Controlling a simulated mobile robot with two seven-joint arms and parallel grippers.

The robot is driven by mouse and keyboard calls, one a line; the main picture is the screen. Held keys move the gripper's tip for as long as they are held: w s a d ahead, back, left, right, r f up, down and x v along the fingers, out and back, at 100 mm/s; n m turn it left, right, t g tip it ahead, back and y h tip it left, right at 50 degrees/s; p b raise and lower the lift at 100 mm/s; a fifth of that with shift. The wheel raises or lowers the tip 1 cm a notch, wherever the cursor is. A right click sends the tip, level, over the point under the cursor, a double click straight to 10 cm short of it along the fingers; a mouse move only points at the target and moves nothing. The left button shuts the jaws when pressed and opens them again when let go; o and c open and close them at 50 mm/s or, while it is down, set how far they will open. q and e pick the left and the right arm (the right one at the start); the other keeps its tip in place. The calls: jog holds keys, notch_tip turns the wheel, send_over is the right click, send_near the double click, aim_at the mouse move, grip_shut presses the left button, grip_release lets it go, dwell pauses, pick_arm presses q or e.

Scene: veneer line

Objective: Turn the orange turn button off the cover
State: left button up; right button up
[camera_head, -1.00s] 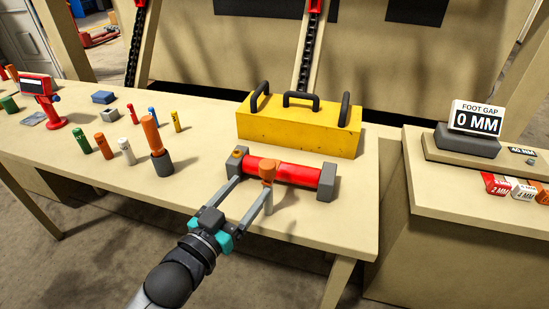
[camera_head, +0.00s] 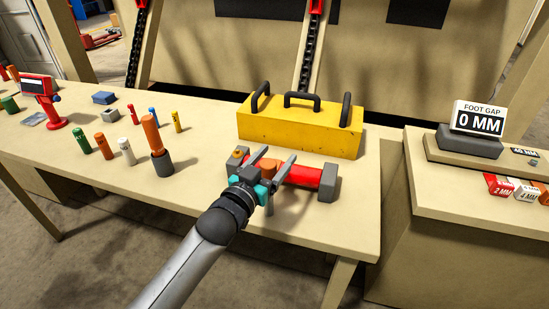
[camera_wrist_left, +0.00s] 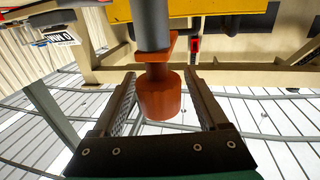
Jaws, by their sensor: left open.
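The orange turn button (camera_head: 267,169) shows in front of the red cylindrical cover (camera_head: 304,174), partly hidden by my left gripper. In the left wrist view the button (camera_wrist_left: 160,97) is a round orange knob with a narrower neck and a flange, next to a grey cylindrical part (camera_wrist_left: 151,24). My left gripper (camera_head: 274,157) is open, with one finger on each side of the knob. A gap shows on both sides in the wrist view, so I see no grip. A grey block (camera_head: 327,183) stands at the cover's right end. My right gripper is not in view.
A yellow box (camera_head: 298,134) with black handles stands close behind the cover. Several coloured pegs and an orange-handled tool (camera_head: 155,145) stand on the left of the table. A side table on the right holds a "0 MM" sign (camera_head: 479,118). The table front is bare.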

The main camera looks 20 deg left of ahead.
pick_arm(q)
grip_shut()
dwell(0.7)
dwell(0.8)
